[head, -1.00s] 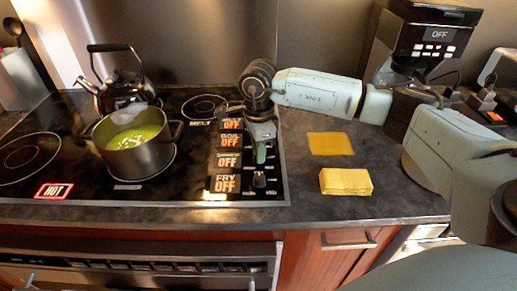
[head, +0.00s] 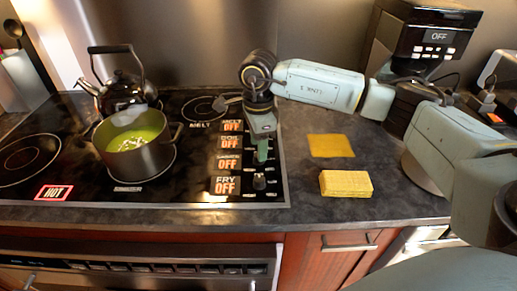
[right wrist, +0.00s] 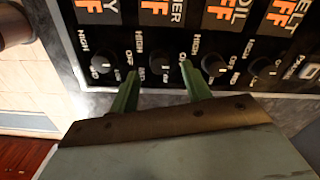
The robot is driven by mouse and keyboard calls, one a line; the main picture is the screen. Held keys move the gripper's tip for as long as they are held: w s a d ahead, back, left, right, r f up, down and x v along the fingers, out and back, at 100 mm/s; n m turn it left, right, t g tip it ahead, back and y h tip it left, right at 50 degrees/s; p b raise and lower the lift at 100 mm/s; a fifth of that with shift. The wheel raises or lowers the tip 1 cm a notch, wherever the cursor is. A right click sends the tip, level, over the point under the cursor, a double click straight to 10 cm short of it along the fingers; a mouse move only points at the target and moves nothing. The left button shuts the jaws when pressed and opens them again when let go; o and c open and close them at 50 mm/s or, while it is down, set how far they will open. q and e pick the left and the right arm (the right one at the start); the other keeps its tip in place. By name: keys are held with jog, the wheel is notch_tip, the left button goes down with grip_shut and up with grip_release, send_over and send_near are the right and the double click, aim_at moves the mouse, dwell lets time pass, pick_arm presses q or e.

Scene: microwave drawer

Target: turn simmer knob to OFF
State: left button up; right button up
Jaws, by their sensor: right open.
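The simmer knob (right wrist: 160,63) is a small black knob on the black control panel in the right wrist view, under the simmer label. My right gripper (right wrist: 159,69) is open, with its green fingers on either side of this knob; I cannot tell whether they touch it. In the head view my right gripper (head: 261,156) points down over the knob column and hides the simmer knob. The simmer display (head: 228,164) shows orange OFF lettering. My left gripper is not in view.
The fry knob (right wrist: 103,63) and boil knob (right wrist: 213,65) sit close beside the fingers. A pot (head: 136,156) of green soup and a kettle (head: 125,91) stand on the cooktop. A yellow sponge (head: 346,184) and yellow cloth (head: 331,145) lie on the right counter.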

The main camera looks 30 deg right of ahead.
notch_tip(320, 180, up, 11)
jog(key=shift+f, duration=0.15)
dwell(0.6)
